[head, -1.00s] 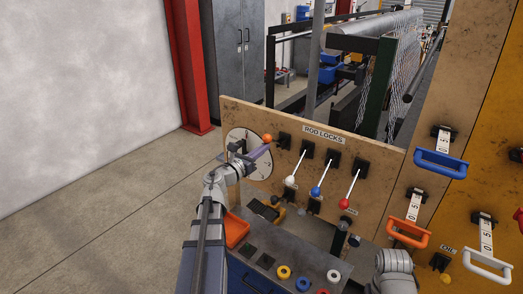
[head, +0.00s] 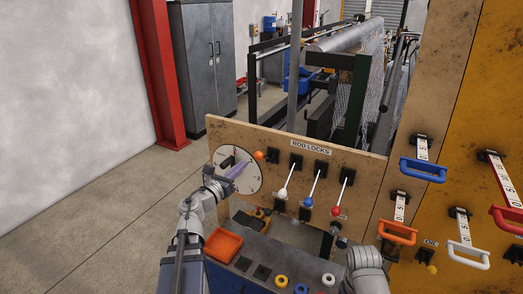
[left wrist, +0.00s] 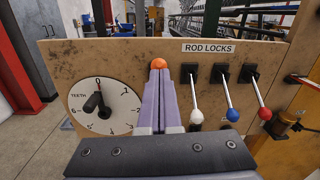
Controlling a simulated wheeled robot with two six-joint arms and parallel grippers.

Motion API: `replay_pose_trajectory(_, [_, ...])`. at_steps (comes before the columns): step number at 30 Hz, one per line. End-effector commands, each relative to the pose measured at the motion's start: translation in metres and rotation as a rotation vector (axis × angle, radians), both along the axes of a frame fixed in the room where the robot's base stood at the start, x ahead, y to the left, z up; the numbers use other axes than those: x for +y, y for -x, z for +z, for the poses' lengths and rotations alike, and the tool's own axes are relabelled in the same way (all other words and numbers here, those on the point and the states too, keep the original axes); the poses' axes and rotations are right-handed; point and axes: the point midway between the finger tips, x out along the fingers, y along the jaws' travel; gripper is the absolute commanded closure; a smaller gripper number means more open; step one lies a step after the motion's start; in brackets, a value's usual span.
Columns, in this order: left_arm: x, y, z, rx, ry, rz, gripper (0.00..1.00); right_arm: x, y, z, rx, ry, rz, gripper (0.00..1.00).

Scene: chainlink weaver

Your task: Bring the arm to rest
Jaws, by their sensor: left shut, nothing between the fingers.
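My left gripper (head: 240,169) is shut and empty, in front of the tooth dial on the wooden panel (head: 282,140). In the left wrist view its two purple fingers (left wrist: 160,78) lie together, pointing at the panel. An orange ball knob (head: 259,155) sits just past the fingertips; it shows right above them in the left wrist view (left wrist: 159,63). The white dial (left wrist: 104,106) marked TEETH has a dark pointer handle aimed near 0. My right arm's grey link shows at the lower right; its gripper is out of view.
White (head: 283,193), blue (head: 310,202) and red (head: 336,210) knobbed levers stand under the ROD LOCKS label. Coloured pull handles hang at the right. Open floor lies left.

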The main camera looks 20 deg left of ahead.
Motion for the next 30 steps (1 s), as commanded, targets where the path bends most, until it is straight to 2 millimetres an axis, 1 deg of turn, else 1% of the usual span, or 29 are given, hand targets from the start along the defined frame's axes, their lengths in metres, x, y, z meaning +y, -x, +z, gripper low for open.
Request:
replay_pose_trajectory(5, [-0.001,-0.001,0.000,-0.002,0.017,0.006,1.00,0.000,0.000,-0.001,0.000,0.000,0.000,0.50])
replay_pose_trajectory(8, [-0.004,-0.009,0.005,-0.015,0.119,0.050,1.00,0.000,0.000,-0.001,0.000,0.000,0.000,0.50])
replay_pose_trajectory(11, [-0.008,-0.021,0.010,-0.033,0.334,0.141,1.00,0.000,0.000,-0.001,0.000,0.000,0.000,0.50])
replay_pose_trajectory(12, [-0.009,-0.026,0.010,-0.038,0.447,0.187,1.00,0.000,0.000,-0.001,0.000,0.000,0.000,0.50])
replay_pose_trajectory(14, [-0.012,-0.031,0.005,-0.039,0.629,0.258,1.00,0.000,0.000,-0.001,0.000,0.000,0.000,0.50])
replay_pose_trajectory(16, [-0.018,-0.034,-0.006,-0.028,0.837,0.345,1.00,0.000,0.000,-0.001,0.000,0.000,0.000,0.50])
replay_pose_trajectory(17, [-0.021,-0.034,-0.013,-0.021,0.924,0.383,1.00,0.000,0.000,-0.001,0.000,0.000,0.000,0.50])
replay_pose_trajectory(18, [-0.027,-0.034,-0.024,-0.007,1.041,0.436,1.00,0.000,0.000,-0.001,0.000,0.000,0.000,0.50])
replay_pose_trajectory(20, [-0.039,-0.031,-0.043,0.020,1.214,0.521,1.00,0.000,0.000,-0.001,0.000,0.000,0.000,0.50])
replay_pose_trajectory(21, [-0.048,-0.028,-0.057,0.042,1.324,0.582,1.00,0.000,0.000,-0.001,0.000,0.000,0.000,0.50])
replay_pose_trajectory(23, [-0.066,-0.020,-0.081,0.082,1.482,0.681,1.00,0.000,0.000,-0.001,0.000,0.000,0.000,0.50])
replay_pose_trajectory(24, [-0.080,-0.013,-0.097,0.113,1.581,0.753,1.00,0.000,0.000,-0.001,0.000,0.000,0.000,0.50])
replay_pose_trajectory(26, [-0.104,0.001,-0.123,0.162,1.714,0.873,1.00,0.000,0.000,-0.001,0.000,0.000,0.000,0.50])
replay_pose_trajectory(27, [-0.121,0.012,-0.139,0.198,1.794,0.960,1.00,0.000,0.000,-0.001,0.000,0.000,0.000,0.50])
replay_pose_trajectory(29, [-0.150,0.033,-0.163,0.254,1.897,1.103,1.00,0.000,0.000,-0.001,0.000,0.000,0.000,0.50])
replay_pose_trajectory(30, [-0.170,0.049,-0.177,0.291,1.951,1.204,1.00,0.000,0.000,-0.001,0.000,0.000,0.000,0.50])
